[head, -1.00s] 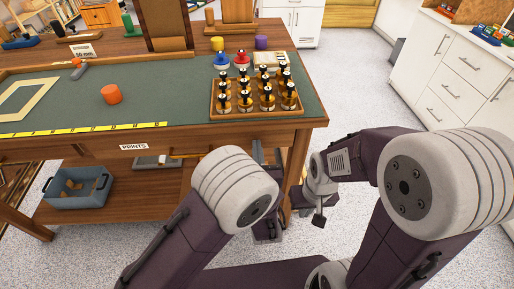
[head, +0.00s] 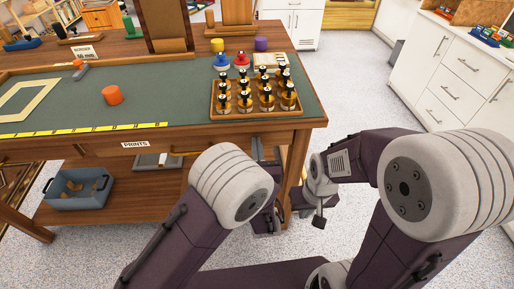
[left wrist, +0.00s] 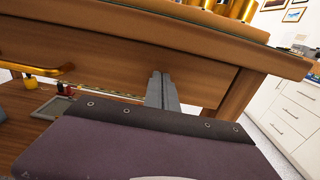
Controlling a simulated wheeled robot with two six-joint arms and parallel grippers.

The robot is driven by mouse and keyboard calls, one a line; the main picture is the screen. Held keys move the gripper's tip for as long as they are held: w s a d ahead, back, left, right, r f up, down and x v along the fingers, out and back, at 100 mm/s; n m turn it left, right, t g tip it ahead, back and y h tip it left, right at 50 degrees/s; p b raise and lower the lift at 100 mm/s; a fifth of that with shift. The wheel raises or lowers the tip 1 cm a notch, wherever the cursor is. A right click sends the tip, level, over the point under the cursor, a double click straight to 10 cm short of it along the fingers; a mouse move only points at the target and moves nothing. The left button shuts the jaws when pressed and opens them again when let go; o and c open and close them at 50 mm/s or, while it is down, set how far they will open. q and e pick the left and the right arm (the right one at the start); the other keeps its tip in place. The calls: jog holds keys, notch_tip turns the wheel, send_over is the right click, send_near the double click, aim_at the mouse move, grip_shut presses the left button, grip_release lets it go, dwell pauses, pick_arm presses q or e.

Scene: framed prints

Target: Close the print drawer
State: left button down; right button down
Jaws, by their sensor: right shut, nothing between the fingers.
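The print drawer (head: 225,143) is a wooden front with a white PRINTS label (head: 135,144), just under the tabletop's front edge. It looks close to the table frame; I cannot tell whether a gap is left. Its brass handle (left wrist: 40,74) shows at the left of the left wrist view. My left gripper (left wrist: 161,78) has its grey fingers together, with nothing between them, and their tips at the right part of the drawer front. In the head view it (head: 257,147) is partly hidden behind my left arm. My right gripper (head: 319,221) is shut and empty, beside the table's right leg.
A blue-grey bin (head: 75,199) stands on the lower shelf. White cabinets (head: 440,75) stand at the right; the floor between is clear.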

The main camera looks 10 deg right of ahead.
pick_arm(q)
jog(key=s, duration=0.9)
jog(key=shift+a, duration=0.2)
